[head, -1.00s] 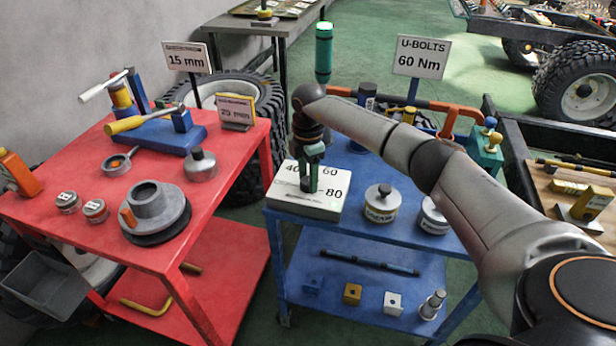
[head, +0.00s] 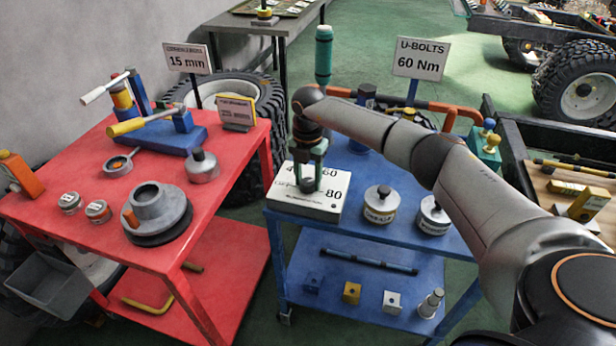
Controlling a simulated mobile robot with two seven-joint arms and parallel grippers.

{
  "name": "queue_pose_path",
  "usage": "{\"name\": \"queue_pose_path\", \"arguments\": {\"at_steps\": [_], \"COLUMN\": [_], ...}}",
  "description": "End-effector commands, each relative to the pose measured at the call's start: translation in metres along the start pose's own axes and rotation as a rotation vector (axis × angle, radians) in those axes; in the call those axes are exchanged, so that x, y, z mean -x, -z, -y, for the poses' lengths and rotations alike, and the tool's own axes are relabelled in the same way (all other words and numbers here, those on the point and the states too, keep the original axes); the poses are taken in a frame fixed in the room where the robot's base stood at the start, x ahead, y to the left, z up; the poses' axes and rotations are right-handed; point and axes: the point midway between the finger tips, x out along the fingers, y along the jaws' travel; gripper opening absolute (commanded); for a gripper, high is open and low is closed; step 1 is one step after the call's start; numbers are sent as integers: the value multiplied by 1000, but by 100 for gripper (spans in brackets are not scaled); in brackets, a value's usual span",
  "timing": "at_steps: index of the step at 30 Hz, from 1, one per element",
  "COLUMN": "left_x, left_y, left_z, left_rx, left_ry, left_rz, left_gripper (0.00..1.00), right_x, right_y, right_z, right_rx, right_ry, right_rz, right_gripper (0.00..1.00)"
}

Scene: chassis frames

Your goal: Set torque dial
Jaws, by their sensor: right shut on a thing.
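The white torque setting box (head: 320,208) sits on the top of the blue cart, with "40", "60" and "80" printed on its face. My right gripper (head: 309,184) points down over the box, shut on the dial knob in the middle of that face. The gripper covers most of the knob and part of the markings, so I cannot tell where the dial points. A sign (head: 421,59) behind the cart reads "U-BOLTS 60 Nm". My left gripper is not in view.
On the blue cart (head: 345,232), two lidded tins (head: 381,210) stand right of the box, with an orange-handled bar behind. The red cart (head: 90,240) at left holds a blue vise-like tool (head: 155,135) and a grey hub (head: 157,208). A teal-topped post (head: 324,55) stands behind.

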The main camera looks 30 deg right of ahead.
Motion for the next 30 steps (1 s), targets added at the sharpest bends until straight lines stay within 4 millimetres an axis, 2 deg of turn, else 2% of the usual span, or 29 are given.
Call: {"name": "queue_pose_path", "arguments": {"at_steps": [30], "left_x": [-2], "left_y": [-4], "left_z": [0], "left_rx": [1], "left_ry": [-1], "left_rz": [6], "left_gripper": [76], "right_x": [0], "right_y": [0], "right_z": [0], "right_rx": [967], "right_ry": [0], "right_rz": [1], "right_gripper": [0]}}
